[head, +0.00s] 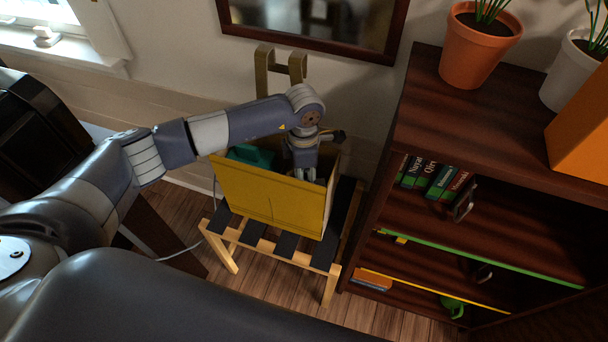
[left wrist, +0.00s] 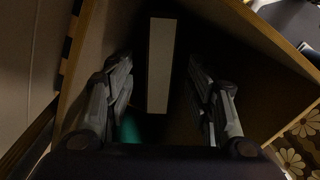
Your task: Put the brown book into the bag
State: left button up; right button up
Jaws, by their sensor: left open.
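The yellow bag (head: 265,198) stands open on a slatted wooden chair (head: 228,232). My left gripper (head: 306,174) reaches down into its opening from above. In the left wrist view the open fingers (left wrist: 160,85) point into the dark inside of the bag. Between them is a pale upright strip (left wrist: 160,65), which looks like the page edge of a book. Its cover is too dark to tell the colour, and a dark gap shows on each side of it. A teal thing (head: 252,156) is also in the bag. My right gripper is not in view.
A dark wooden shelf unit (head: 440,115) stands close on the right, with several books (head: 432,178) on a shelf and plant pots (head: 478,45) on top. A framed picture (head: 310,22) hangs behind. A window (head: 50,35) is at the far left.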

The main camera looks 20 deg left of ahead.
pick_arm(q)
jog(key=shift+r, duration=0.1)
notch_tip(320, 180, up, 12)
dwell(0.4)
dwell(0.6)
